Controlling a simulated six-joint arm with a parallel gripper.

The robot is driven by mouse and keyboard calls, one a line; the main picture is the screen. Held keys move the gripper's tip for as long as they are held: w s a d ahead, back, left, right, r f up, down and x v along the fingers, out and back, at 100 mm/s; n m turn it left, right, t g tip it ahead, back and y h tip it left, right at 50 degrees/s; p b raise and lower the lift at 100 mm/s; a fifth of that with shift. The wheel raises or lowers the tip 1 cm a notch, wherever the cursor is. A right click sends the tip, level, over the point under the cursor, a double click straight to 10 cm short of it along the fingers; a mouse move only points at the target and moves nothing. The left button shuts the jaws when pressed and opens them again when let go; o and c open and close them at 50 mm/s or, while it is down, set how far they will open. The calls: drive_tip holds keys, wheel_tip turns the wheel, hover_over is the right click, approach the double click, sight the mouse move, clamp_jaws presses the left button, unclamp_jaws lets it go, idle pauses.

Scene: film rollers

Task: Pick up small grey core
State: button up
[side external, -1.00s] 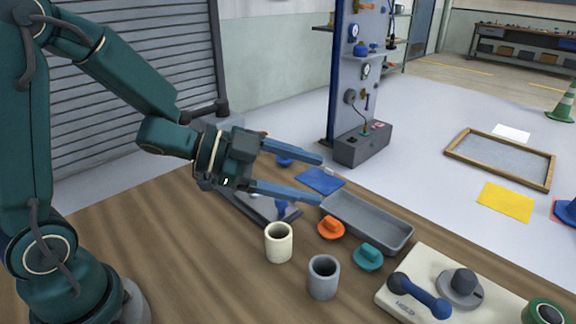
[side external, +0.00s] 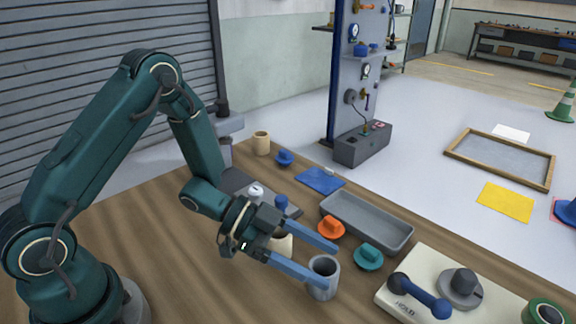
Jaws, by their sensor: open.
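The small grey core (side external: 323,284) is a hollow cylinder standing upright on the wooden table, near the front middle. My gripper (side external: 331,263) is open, with two long blue fingers pointing right and down towards the core. The near fingertip overlaps the core's left side in the picture, and the far fingertip shows above and behind it. I cannot tell whether either finger touches the core. The cream core (side external: 283,247) stands just behind my gripper and is partly hidden by it.
An orange knobbed cap (side external: 331,228) and a teal one (side external: 368,257) lie close behind the grey core. A grey tray (side external: 398,241) lies beyond them. A beige HOLD panel (side external: 392,302) with a blue lever sits to the right. Bare table (side external: 190,285) lies at front left.

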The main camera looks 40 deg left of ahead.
sight(342, 293)
drive_tip(key=shift+f+x, duration=0.15)
drive_tip(key=shift+x, duration=1.25)
drive_tip(key=shift+f+x, duration=0.15)
drive_tip(key=shift+x, duration=1.2)
drive_tip(key=shift+s, duration=0.15)
drive_tip(key=c, duration=1.1)
